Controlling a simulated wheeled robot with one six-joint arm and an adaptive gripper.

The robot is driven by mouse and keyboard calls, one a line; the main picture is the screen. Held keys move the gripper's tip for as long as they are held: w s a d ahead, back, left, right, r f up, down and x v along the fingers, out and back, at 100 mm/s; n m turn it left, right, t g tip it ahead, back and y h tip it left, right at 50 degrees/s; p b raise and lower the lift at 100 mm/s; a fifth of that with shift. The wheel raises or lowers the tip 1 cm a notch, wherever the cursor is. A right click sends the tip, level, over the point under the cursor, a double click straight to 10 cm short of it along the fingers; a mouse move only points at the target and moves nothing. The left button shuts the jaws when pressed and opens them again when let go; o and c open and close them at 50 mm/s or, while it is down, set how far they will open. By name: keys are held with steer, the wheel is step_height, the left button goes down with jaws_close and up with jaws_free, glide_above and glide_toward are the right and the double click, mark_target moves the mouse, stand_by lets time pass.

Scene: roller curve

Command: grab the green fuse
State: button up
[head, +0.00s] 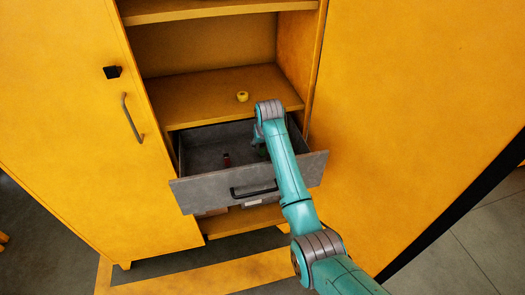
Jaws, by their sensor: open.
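A grey drawer (205,148) is pulled out of the yellow cabinet. A small dark green shape (262,152), which looks like the green fuse, shows in the drawer right beside my arm and is partly covered by it. My arm reaches over the drawer front from the lower right, and my gripper (259,142) is down inside the drawer at the green shape. It is open, but its fingertips are mostly hidden by my arm. I cannot tell if they touch the fuse.
A small red object (227,160) lies in the drawer left of my gripper. A yellow object (242,96) sits on the shelf (200,98) above. The drawer front with its black handle (254,191) stands below my arm. The drawer's left part is clear.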

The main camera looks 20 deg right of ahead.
steer(key=shift+w+f, duration=0.25)
steer(key=shift+f, duration=0.35)
jaws_close()
